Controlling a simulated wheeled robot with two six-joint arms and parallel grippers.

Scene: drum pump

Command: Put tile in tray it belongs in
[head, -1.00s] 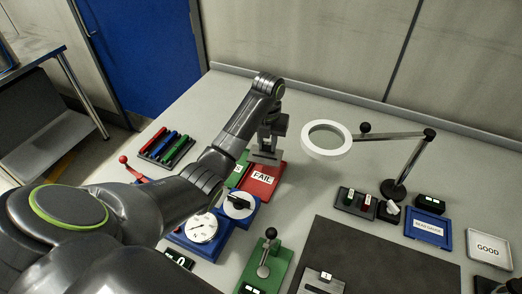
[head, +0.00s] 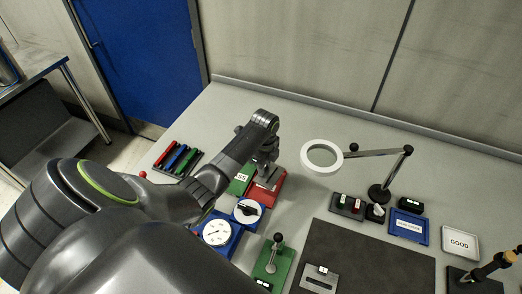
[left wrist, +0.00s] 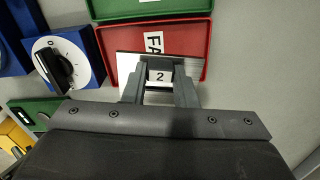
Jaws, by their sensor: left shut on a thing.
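A flat grey tile (left wrist: 128,65) with a raised block labelled 2 is in my left gripper (left wrist: 160,92), whose two fingers are shut on the block. In the left wrist view the tile lies over the near part of the red tray (left wrist: 197,40). I cannot tell whether it touches the tray floor. The green PASS tray (head: 240,180) stands beside the red one. My right gripper is out of view.
A blue gauge stand (head: 217,233) and a dial (head: 247,211) sit in front of the trays. A ring magnifier (head: 321,156) stands to the right. The table behind the trays is clear.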

